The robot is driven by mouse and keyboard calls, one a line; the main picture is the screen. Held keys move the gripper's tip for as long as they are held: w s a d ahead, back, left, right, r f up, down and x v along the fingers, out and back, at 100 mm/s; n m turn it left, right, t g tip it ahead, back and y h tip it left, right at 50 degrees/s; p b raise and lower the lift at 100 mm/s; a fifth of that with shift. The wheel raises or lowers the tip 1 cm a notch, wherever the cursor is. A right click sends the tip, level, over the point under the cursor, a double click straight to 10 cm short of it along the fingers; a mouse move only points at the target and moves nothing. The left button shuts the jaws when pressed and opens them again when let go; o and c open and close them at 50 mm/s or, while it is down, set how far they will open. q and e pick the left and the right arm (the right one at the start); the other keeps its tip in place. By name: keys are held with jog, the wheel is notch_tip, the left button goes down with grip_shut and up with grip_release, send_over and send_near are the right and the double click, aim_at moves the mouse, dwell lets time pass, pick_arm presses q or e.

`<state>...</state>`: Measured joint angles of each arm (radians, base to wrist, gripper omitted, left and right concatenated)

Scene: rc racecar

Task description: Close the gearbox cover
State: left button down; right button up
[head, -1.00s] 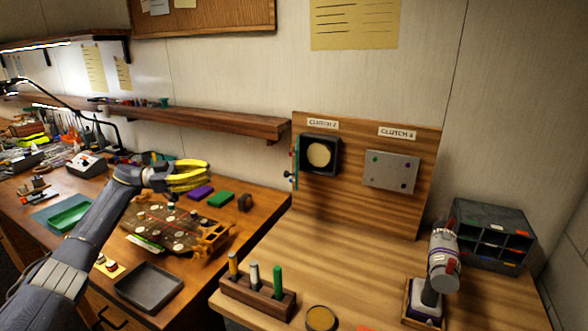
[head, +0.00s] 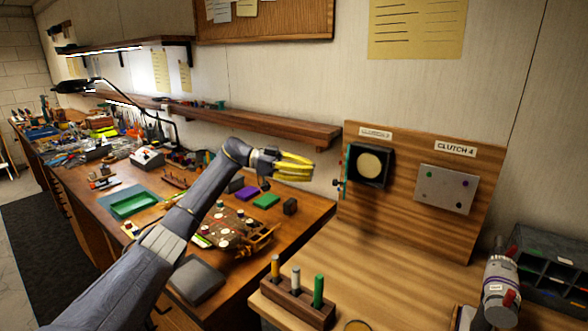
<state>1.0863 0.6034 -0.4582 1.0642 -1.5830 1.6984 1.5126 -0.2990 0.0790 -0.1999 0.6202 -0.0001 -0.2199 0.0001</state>
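On an upright wooden board, a dark square housing (head: 369,166) stands open and shows a round cream disc inside. A thin panel (head: 344,170) with small coloured knobs stands out from its left side, seen nearly edge-on; it looks like the swung-open cover. A grey cover plate (head: 446,188) lies flat on the board under the label "CLUTCH 4". My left gripper (head: 311,168) has yellow fingers, spread a little apart and empty. It is in the air left of the edge-on panel, apart from it in the picture.
A wooden holder (head: 297,304) with several coloured pegs stands on the front edge of the right bench. The bench (head: 400,255) below the board is mostly clear.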

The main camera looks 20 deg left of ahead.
pick_arm(q)
jog(key=shift+x, duration=2.9)
jog(key=shift+d, duration=0.1)
